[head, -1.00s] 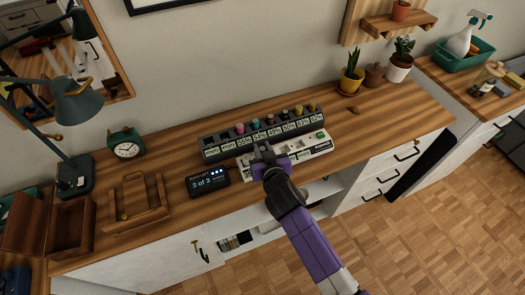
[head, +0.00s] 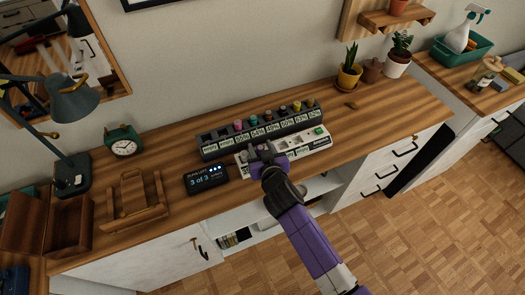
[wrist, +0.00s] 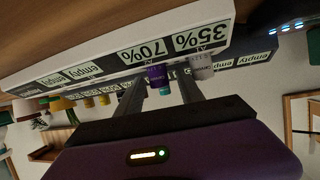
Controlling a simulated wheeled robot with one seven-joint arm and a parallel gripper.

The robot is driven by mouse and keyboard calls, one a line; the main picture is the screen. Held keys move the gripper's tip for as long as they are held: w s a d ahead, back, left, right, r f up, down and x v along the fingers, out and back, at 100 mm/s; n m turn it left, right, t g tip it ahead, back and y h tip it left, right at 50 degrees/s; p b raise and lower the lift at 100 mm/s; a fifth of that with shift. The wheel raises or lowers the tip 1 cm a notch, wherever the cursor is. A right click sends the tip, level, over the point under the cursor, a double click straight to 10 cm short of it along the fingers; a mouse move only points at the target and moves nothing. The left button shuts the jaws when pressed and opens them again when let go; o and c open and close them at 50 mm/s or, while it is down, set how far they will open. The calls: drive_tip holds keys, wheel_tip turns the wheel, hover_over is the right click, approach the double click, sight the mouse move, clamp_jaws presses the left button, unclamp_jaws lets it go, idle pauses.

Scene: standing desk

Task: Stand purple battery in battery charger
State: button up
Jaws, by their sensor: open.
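The white battery charger (head: 310,143) lies on the desk, with a row of labelled slots. In the wrist view, which is upside down, its front (wrist: 100,62) reads 35%, 70% and empty. The purple battery (wrist: 157,75) stands upright at the 70% slot. A pale battery (wrist: 202,68) stands beside it at the 35% slot. My gripper (head: 262,153) is over the charger's left part and hides the purple battery in the head view. In the wrist view my gripper (wrist: 160,82) is open, one finger on each side of the purple battery; I cannot tell whether they touch it.
A dark battery rack (head: 210,150) with several coloured batteries stands right behind the charger. A small display (head: 205,178) reading "3 of 3" is to the left. A wooden holder (head: 135,200), clock (head: 123,141) and lamp (head: 75,100) are farther left. The desk's right part is mostly clear.

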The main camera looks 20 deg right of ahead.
drive_tip(key=b+v, duration=0.2)
drive_tip(key=v, duration=1)
drive_tip(key=s+f+n+y, duration=0.1)
drive_tip(key=s+f, duration=0.1)
drive_tip(key=s, duration=0.8)
drive_tip(key=s+r, duration=0.4)
drive_tip(key=s, duration=0.3)
drive_tip(key=s+d+r+t, duration=0.1)
drive_tip(key=s+r, duration=0.3)
drive_tip(key=s, duration=0.4)
drive_tip(key=s+r+y, duration=0.1)
drive_tip(key=s+r, duration=0.4)
drive_tip(key=s, duration=0.2)
drive_tip(key=shift+s+d+n+t, duration=0.35)
drive_tip(key=shift+s+n+t, duration=0.05)
drive_tip(key=shift+f, duration=0.1)
